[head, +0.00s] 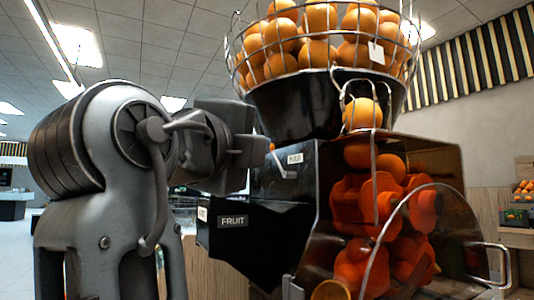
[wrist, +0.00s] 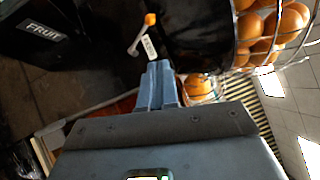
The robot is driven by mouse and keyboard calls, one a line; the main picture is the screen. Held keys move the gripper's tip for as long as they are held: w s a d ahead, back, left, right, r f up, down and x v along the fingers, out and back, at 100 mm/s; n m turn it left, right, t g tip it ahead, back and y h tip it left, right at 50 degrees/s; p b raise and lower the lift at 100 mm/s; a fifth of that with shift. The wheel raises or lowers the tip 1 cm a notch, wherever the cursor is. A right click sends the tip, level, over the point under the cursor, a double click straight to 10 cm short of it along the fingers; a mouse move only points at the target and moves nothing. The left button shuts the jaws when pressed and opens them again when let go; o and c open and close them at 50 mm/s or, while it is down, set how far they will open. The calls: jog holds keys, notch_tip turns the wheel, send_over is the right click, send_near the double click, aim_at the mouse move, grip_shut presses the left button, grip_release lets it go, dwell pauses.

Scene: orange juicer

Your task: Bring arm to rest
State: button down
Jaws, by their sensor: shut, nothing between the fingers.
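A small lever (wrist: 138,36) with an orange tip is just beyond the fingertips in the wrist view. It also shows beside my gripper in the head view (head: 286,168). I cannot tell whether the fingers touch the juicer.
A wire basket (head: 320,45) full of oranges tops the juicer. A clear cover (head: 440,170) encloses its orange pressing drums. A black bin marked FRUIT (head: 260,240) juts out below my gripper. A shelf with produce (head: 520,205) stands at the right. Open floor shows at the far left.

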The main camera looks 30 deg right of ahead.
jog(key=shift+v, duration=1.55)
jog(key=shift+r, duration=0.1)
